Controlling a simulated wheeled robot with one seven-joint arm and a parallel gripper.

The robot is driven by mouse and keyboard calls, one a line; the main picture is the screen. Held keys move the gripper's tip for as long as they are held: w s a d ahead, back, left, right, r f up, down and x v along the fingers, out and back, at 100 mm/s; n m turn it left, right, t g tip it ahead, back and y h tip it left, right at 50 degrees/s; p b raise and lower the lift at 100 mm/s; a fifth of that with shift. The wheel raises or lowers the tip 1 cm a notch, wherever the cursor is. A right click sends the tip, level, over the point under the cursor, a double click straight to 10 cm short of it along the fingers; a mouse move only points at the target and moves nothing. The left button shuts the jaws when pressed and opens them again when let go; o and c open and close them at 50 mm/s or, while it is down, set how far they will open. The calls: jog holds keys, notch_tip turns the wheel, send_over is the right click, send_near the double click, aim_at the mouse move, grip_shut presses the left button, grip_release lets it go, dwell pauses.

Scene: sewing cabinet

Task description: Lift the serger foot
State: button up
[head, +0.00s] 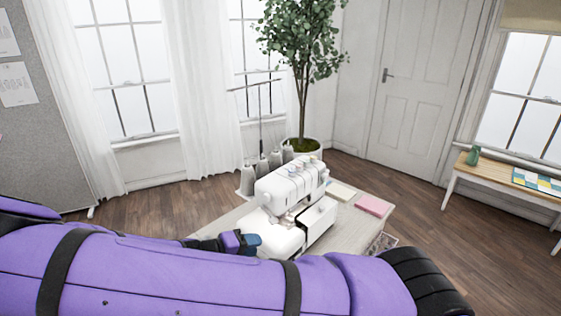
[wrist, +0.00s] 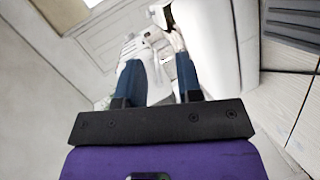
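The white serger (head: 285,188) stands on a light table. My gripper (head: 257,242) is at its left front side, low beside the white body, with my purple arm across the foreground. In the wrist view, my gripper's two blue fingers (wrist: 158,64) are spread apart with nothing clearly held between them. White serger parts (wrist: 164,20) show ahead of and between the fingertips, with small metal parts (wrist: 150,38) near the left tip. I cannot tell which of these is the serger foot or its lever. In the head view the foot area is too small to make out.
Thread cones (head: 247,178) stand behind the serger. A pink pad (head: 373,205) lies on the table (head: 350,236) to its right. A potted tree (head: 300,146) stands behind. A bench (head: 505,184) is at far right. Wood floor is open between bench and table.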

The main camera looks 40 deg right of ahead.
jog(key=s+r+y, duration=0.3)
jog(key=r+y, duration=0.1)
jog(key=r, duration=0.6)
jog(key=s+d+r+n+t+y, duration=0.1)
jog(key=s+r+y, duration=0.3)
jog(key=r, duration=0.6)
jog(key=s+d+r+t+y, duration=0.1)
jog(key=s+r+y, duration=0.2)
jog(key=r+y, duration=0.3)
jog(key=shift+s+r, duration=0.4)
jog(key=shift+r, duration=1.65)
jog(key=s+r+n+t, duration=0.1)
jog(key=s+r+t, duration=0.2)
jog(key=s+r, duration=0.4)
jog(key=shift+s+d+n+t, duration=0.25)
jog(key=shift+s+n+t, duration=0.05)
jog(key=shift+s, duration=0.35)
